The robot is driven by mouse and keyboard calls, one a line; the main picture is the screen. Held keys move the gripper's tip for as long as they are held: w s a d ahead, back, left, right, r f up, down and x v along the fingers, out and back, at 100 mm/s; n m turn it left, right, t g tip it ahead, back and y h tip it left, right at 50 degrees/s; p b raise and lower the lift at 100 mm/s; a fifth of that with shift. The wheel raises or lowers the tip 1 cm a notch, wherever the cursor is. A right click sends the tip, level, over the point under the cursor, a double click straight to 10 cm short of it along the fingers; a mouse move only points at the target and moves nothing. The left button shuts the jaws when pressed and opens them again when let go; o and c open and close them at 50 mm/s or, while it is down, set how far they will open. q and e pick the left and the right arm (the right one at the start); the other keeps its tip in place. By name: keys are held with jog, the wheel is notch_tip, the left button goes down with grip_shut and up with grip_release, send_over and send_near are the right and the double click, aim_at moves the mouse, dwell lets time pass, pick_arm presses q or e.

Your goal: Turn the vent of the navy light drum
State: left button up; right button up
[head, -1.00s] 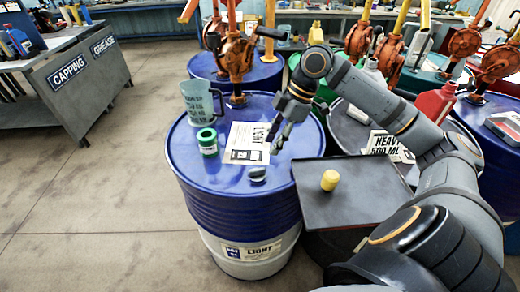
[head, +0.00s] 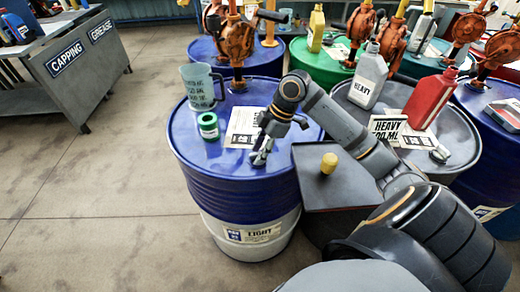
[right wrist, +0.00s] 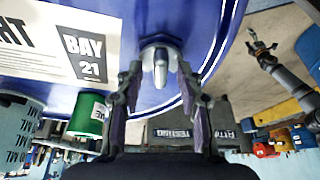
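The navy light drum (head: 225,185) stands in the middle of the head view with its "LIGHT" label facing front. Its vent (right wrist: 160,62), a grey hex base with a raised pale lever, shows in the right wrist view. My right gripper (head: 260,157) is low over the drum's front right top and hides the vent in the head view. In the right wrist view its fingers (right wrist: 160,82) are open, one on each side of the vent, with gaps visible. My left gripper (right wrist: 260,42) shows small in the right wrist view, away from the drum; its finger state is unclear.
A dark tray (head: 345,195) with a yellow cap (head: 329,163) adjoins at right. Orange pumps stand behind.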

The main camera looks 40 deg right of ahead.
jog(key=shift+c, duration=0.6)
grip_shut()
pick_arm(q)
jog(key=shift+s+a, duration=0.2)
jog(key=shift+s, duration=0.3)
